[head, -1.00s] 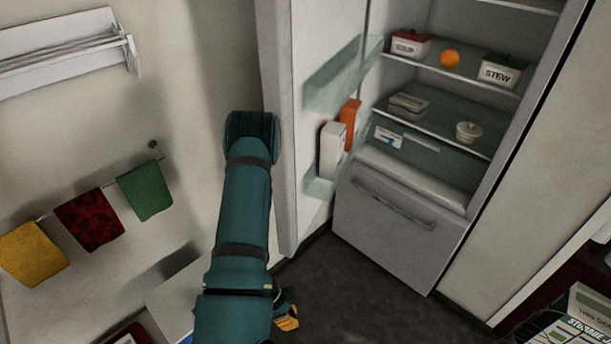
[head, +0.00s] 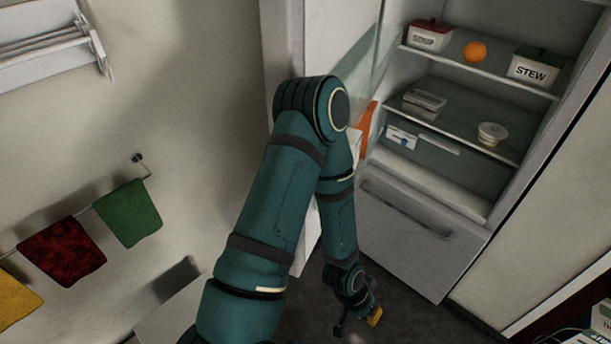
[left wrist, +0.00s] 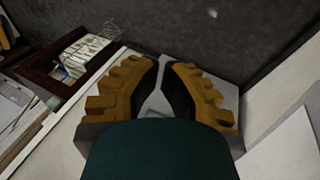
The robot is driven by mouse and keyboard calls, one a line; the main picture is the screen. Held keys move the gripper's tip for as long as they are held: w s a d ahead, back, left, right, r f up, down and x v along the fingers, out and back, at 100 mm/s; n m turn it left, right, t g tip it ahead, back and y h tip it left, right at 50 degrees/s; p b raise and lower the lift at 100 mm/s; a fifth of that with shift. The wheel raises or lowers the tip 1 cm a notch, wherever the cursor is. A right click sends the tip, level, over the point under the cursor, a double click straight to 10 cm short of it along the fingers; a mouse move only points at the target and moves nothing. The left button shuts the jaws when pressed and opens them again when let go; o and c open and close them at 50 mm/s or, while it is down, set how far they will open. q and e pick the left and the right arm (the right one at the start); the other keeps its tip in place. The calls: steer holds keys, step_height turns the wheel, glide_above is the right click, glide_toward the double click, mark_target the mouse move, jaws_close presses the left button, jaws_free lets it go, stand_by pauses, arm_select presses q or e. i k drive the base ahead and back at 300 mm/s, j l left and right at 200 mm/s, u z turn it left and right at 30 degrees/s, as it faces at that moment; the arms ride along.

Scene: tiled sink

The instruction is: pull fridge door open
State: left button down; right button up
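The fridge door (head: 330,40) stands wide open on the left of the fridge (head: 408,240), its inner side with glassy shelves facing right. My left arm crosses in front of the door and hides its lower part. My left gripper (head: 358,322) is low in front of the fridge's bottom drawer, over the dark floor, and touches nothing that I can see. In the left wrist view its yellow fingers (left wrist: 161,66) stand apart with black pads facing each other and nothing between them. My right gripper is not in view.
Fridge shelves hold a soup box (head: 430,37), an orange (head: 475,51), a stew box (head: 538,68) and a bowl (head: 491,134). Towels (head: 128,212) hang on the left wall. A dark shelf with boxes (left wrist: 88,52) shows in the wrist view. Dark floor (head: 400,305) is clear before the fridge.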

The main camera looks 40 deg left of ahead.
mark_target(300, 38)
steer(key=i+l+u, duration=0.35)
steer(key=l+u, duration=0.15)
steer(key=i+l+u, duration=0.25)
steer(key=l, duration=0.15)
steer(key=k+j, duration=0.05)
steer(key=k, duration=0.05)
